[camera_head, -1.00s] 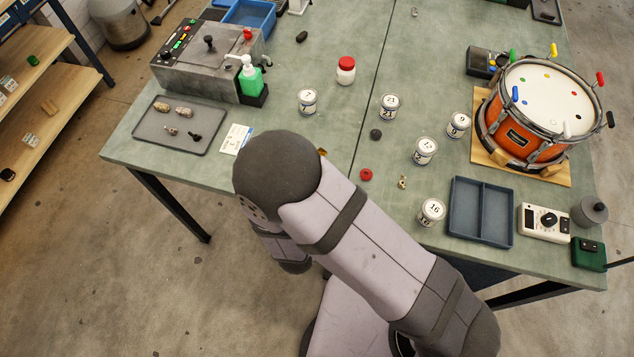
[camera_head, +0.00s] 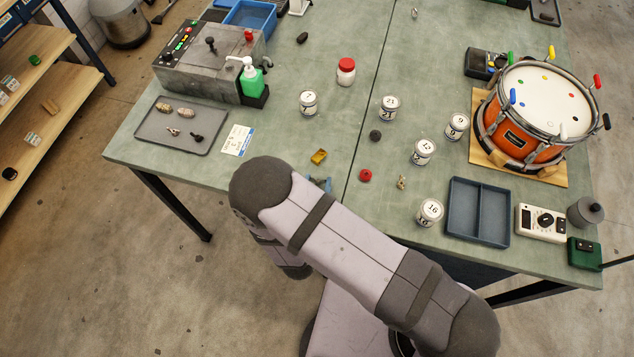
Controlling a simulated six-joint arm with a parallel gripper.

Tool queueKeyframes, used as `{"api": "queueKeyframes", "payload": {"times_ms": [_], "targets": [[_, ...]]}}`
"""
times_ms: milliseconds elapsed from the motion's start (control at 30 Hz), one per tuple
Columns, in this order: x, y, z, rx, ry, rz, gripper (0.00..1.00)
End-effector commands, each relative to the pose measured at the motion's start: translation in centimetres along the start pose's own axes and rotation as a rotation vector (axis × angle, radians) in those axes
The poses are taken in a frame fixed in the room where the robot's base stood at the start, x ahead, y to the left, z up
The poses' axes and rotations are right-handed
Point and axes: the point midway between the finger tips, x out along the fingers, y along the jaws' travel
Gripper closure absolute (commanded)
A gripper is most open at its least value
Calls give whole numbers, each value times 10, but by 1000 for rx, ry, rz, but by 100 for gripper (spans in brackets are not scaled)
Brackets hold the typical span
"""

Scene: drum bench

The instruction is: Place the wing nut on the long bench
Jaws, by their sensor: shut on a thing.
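The long bench (camera_head: 265,115) is the green-topped table across the view. I cannot make out the wing nut for certain. A small brass-coloured piece (camera_head: 401,183) stands on the bench near the can marked 16, too small to identify. A small pale metal piece (camera_head: 172,131) lies in the grey tray at left. My gripper is hidden behind my own arm, which crosses the bench's front edge, so its fingers and anything between them do not show. A small blue-grey bit (camera_head: 320,184) peeks out above my arm; I cannot tell what it is.
A yellow block (camera_head: 319,156) and a red knob (camera_head: 365,175) lie near my arm. Several numbered white cans (camera_head: 389,109) stand mid-bench. A divided blue tray (camera_head: 465,235) and an orange drum (camera_head: 525,135) are at right. The grey tray (camera_head: 150,128) and a white card (camera_head: 236,140) are at left.

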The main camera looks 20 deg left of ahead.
Motion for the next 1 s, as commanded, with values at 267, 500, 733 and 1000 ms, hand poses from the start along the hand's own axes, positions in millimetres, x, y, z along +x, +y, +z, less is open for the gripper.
{"api": "queueKeyframes", "payload": {"times_ms": [267,500,733,1000], "targets": [[1,0,3,1,1,0,85],[3,0,7,1,1,0,85],[3,0,7,1,1,0,46],[2,0,6,1,1,0,46]]}}
